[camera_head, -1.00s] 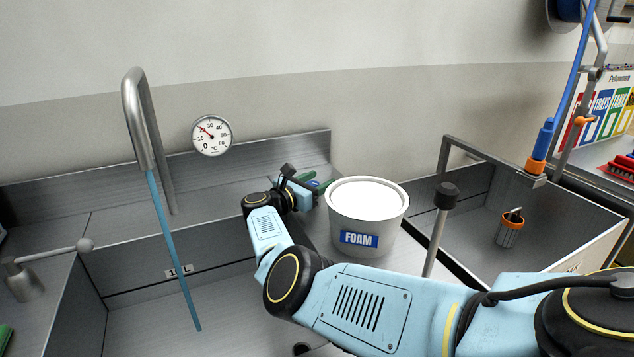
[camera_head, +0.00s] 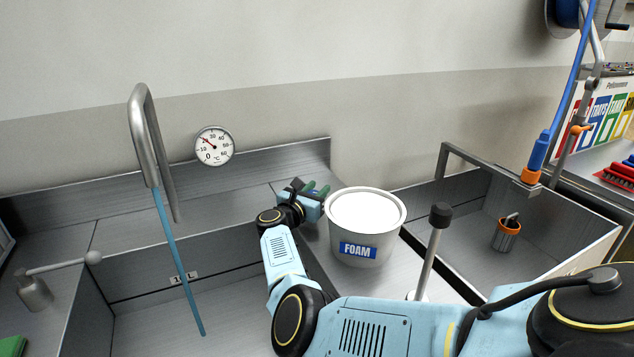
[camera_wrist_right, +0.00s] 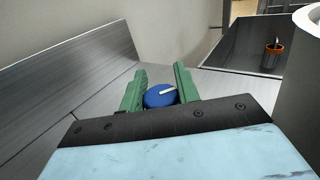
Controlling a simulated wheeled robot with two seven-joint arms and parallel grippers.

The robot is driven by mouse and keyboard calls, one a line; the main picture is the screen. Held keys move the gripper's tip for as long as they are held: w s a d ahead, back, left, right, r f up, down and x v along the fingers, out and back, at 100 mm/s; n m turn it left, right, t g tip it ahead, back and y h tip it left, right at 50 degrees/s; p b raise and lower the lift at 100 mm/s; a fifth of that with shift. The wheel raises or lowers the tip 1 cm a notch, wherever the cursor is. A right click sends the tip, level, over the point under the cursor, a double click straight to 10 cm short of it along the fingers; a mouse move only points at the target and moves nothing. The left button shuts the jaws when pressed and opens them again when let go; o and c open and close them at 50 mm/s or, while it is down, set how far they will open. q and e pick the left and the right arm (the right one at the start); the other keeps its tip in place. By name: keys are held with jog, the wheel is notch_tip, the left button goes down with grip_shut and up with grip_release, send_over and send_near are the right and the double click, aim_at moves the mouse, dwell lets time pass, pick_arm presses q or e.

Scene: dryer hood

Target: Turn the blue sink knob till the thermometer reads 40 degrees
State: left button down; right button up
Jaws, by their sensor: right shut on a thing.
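The round white thermometer (camera_head: 214,146) is on the wall behind the sink. Its needle points to the upper left, close to 20. The blue sink knob (camera_wrist_right: 160,96) has a white pointer line, which is tilted up to the right in the right wrist view. My right gripper (camera_wrist_right: 160,88) has its green fingers on both sides of the knob and is shut on it. In the head view my right gripper (camera_head: 313,190) is at the back ledge, left of the bucket, and mostly hides the knob. My left gripper is not in view.
A white FOAM bucket (camera_head: 363,228) stands just right of my right gripper. A curved metal faucet (camera_head: 145,135) with a thin blue water stream (camera_head: 180,265) is at the left. A black-topped lever (camera_head: 432,245) stands in front of the right basin (camera_head: 465,218).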

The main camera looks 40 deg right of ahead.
jog(key=shift+r+n+t+y+p, duration=0.1)
jog(key=shift+n+t+y+p, duration=0.35)
jog(key=shift+n+t, duration=0.4)
jog(key=shift+w+a+n+t+y+p, duration=0.15)
jog(key=shift+n+t+y+p, duration=0.5)
jog(key=shift+t, duration=0.7)
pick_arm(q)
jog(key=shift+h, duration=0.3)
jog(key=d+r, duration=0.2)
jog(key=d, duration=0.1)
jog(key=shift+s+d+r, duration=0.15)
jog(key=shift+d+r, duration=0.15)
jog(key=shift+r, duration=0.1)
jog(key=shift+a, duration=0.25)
pick_arm(e)
jog(key=o, duration=1)
jog(key=shift+c, duration=0.2)
jog(key=shift+a, duration=0.3)
pick_arm(q)
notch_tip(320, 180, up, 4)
jog(key=p, duration=0.4)
pick_arm(e)
jog(key=v, duration=1.2)
jog(key=shift+s+a, duration=0.15)
jog(key=shift+s, duration=0.35)
